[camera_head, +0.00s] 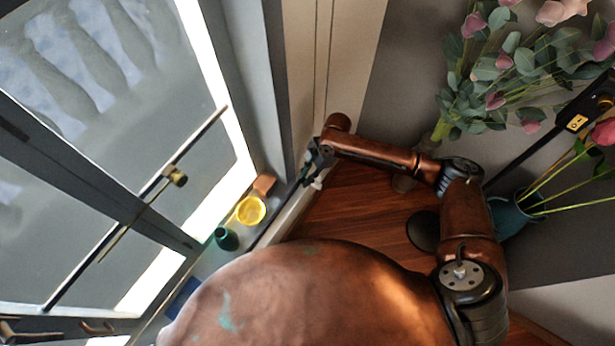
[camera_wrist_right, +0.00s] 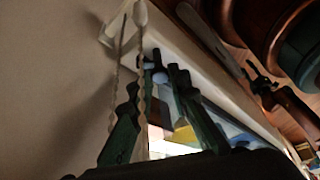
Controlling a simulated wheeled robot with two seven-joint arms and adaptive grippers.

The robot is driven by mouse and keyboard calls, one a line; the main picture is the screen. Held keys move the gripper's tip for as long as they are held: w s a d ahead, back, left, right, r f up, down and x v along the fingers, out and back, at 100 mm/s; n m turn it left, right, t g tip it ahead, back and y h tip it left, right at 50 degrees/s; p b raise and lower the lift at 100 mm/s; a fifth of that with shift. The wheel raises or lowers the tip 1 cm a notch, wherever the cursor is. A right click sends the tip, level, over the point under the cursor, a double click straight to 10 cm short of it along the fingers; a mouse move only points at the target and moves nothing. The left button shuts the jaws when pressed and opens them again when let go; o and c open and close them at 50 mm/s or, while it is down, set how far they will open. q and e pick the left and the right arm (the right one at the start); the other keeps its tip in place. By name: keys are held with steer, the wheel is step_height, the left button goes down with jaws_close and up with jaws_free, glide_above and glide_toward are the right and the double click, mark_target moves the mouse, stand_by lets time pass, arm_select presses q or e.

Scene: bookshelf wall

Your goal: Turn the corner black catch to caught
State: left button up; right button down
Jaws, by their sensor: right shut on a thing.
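My right gripper (camera_head: 314,164) reaches into the corner beside the window frame, low by the sill. It looks small and dark there, and its hold is hard to make out. In the right wrist view its two dark green fingers (camera_wrist_right: 156,108) stand on either side of a slim black catch (camera_wrist_right: 148,78) with pale bluish ends. The gripper is shut on this catch. The catch's far end and its mount are partly hidden, so I cannot tell its exact angle. My left gripper is not in view.
Pale twisted cords (camera_wrist_right: 140,60) hang close by the fingers. On the sill are a yellow bowl (camera_head: 251,210), a dark green pot (camera_head: 227,239) and a brown block (camera_head: 264,185). The window has a brass handle (camera_head: 175,177). Flowers (camera_head: 500,70) stand at the upper right.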

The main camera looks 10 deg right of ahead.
steer(key=n, duration=0.1)
steer(key=n+g+b, duration=0.1)
steer(key=n, duration=0.1)
steer(key=shift+w+a+f+n, duration=0.1)
steer(key=shift+w+n, duration=0.05)
steer(key=shift+n, duration=0.15)
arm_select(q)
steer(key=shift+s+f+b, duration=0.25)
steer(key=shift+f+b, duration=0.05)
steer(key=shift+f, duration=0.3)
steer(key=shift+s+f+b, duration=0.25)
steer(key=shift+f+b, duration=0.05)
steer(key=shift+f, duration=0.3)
arm_select(e)
steer(key=shift+n+g+h, duration=0.4)
steer(key=shift+n+g, duration=0.2)
steer(key=shift+n, duration=0.6)
steer(key=c, duration=1.8)
jaws_free()
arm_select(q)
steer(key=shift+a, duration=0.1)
arm_select(e)
steer(key=shift+w, duration=0.1)
steer(key=shift+w+r, duration=0.1)
steer(key=shift+r, duration=0.25)
steer(key=v, duration=1.1)
steer(key=shift+r, duration=0.2)
